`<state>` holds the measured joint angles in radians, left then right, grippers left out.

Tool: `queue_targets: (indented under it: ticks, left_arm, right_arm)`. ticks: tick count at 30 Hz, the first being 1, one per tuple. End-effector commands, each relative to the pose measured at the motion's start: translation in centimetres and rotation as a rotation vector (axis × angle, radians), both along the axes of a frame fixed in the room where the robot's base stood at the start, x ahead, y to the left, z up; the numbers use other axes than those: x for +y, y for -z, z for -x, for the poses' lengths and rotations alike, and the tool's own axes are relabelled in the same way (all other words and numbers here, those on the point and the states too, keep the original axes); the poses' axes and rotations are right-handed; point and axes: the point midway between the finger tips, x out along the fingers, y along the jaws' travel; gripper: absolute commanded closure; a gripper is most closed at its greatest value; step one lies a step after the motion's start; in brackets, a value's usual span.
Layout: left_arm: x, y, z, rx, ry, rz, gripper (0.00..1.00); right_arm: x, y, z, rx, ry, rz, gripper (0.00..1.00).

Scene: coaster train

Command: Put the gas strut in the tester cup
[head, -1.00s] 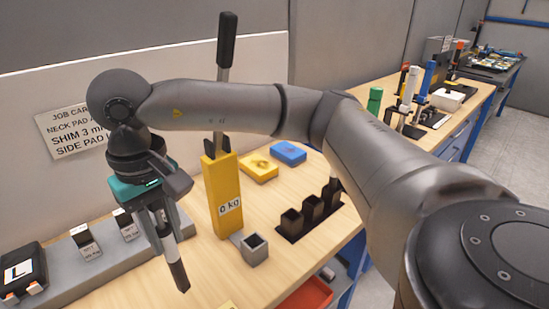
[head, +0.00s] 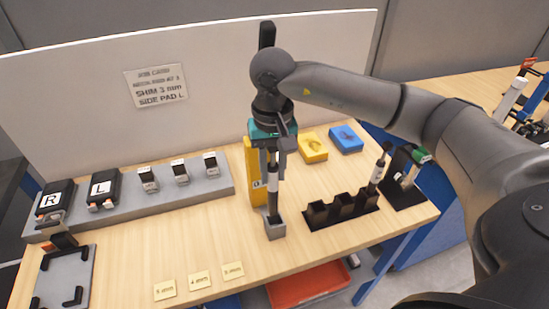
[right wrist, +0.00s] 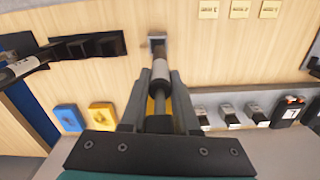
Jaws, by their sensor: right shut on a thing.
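My right gripper (head: 272,170) is shut on the gas strut (head: 272,198), which has a pale middle and a dark lower end. The strut hangs nearly upright in front of the yellow tester (head: 252,165). Its lower end is at the mouth of the grey tester cup (head: 275,230); I cannot tell how far inside it is. In the right wrist view the strut (right wrist: 160,70) runs from between the fingers (right wrist: 158,100) to the cup (right wrist: 154,37), overlapping it. My left gripper is not in view.
A dark rack (head: 340,212) stands right of the cup, with another strut (head: 378,168) near its right end. Yellow (head: 313,148) and blue (head: 346,139) blocks lie behind. A grey tray (head: 205,192) holds pads and shims at left. The table front centre holds small paper labels.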

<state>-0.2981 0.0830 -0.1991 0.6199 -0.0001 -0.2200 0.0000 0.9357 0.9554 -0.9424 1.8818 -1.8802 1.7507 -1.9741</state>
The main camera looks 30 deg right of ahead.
Motion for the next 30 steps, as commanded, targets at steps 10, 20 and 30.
queue_targets:
  ticks: [10,20,30]
  left_arm:
    - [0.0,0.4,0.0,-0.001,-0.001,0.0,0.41]
    - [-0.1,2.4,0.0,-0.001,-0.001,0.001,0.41]
    - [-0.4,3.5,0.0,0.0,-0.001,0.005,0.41]
  right_arm:
    - [-0.4,1.1,0.0,0.001,0.012,0.003,1.0]
    - [-0.3,4.6,0.0,0.002,0.011,0.003,1.0]
    - [-0.3,6.8,0.0,-0.001,0.011,0.003,1.0]
